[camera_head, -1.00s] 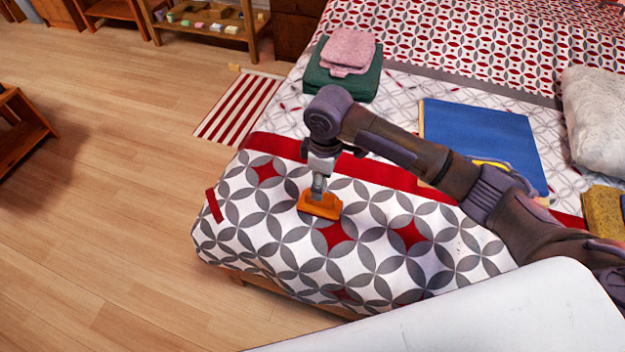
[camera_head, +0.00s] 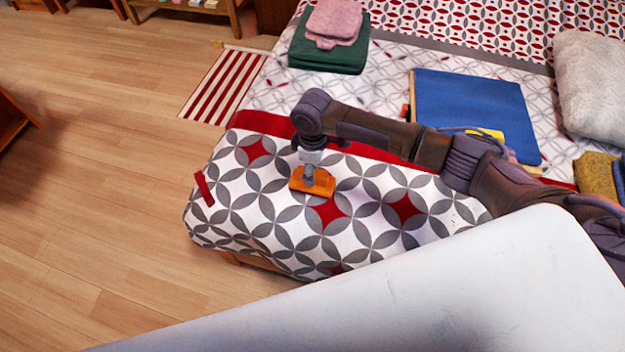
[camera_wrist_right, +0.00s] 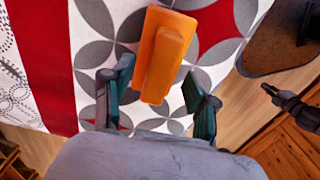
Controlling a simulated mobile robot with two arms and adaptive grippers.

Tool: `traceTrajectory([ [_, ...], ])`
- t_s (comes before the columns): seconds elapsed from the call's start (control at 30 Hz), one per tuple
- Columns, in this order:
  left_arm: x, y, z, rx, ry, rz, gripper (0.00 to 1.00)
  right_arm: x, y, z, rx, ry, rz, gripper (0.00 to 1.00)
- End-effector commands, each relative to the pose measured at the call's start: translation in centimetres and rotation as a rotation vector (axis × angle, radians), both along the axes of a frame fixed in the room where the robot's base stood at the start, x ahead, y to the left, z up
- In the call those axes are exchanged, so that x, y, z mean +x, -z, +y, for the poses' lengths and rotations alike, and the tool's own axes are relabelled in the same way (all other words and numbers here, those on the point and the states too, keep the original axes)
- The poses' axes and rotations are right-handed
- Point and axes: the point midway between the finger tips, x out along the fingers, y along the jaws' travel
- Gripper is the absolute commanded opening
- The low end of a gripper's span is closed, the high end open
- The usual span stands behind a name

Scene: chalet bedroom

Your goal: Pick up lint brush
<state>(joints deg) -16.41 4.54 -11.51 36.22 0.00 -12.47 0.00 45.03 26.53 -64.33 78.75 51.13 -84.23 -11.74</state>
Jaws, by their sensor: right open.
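The orange lint brush (camera_head: 312,182) lies on the patterned bedspread near the foot of the bed. My right gripper (camera_head: 309,172) points down right over it in the head view. In the right wrist view the orange brush (camera_wrist_right: 165,52) appears between the two teal-padded fingers of my open right gripper (camera_wrist_right: 161,92), with space on both sides. I see no grip on it. My left gripper is not in the head view; a dark part at the right edge of the wrist view may belong to it, but I cannot tell.
A blue folder-like item (camera_head: 475,110) lies on the bed to the right, behind my right arm. A pink cloth (camera_head: 335,22) rests on a green folded cloth (camera_head: 328,55). A pale pillow (camera_head: 597,85) is at right. Bedspread around the brush is clear.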

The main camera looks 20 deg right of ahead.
Motion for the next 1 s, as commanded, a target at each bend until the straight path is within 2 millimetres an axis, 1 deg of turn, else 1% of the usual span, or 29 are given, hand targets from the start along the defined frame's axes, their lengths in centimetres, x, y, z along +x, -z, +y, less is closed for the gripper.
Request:
traceTrajectory([
  [0.03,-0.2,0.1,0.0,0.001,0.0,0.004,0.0,-0.1,0.9,0.1,0.0,0.0,0.001,0.58],
  [0.17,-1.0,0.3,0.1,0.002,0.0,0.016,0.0,0.0,2.1,0.0,-0.001,0.0,0.001,0.58],
  [0.3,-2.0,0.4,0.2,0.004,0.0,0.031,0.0,0.0,2.4,0.0,-0.001,-0.001,-0.001,0.58],
  [0.43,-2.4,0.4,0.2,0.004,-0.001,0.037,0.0,0.0,2.3,0.1,-0.001,-0.001,-0.001,0.58],
  [0.77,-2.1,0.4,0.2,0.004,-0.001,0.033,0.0,0.0,2.3,0.1,0.001,0.0,-0.001,0.03],
  [0.8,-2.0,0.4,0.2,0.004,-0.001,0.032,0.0,0.0,2.3,0.1,0.001,-0.001,-0.001,0.0],
  [1.0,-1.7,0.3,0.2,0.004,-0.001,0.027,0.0,0.0,2.3,0.1,0.0,0.0,-0.001,0.0],
])
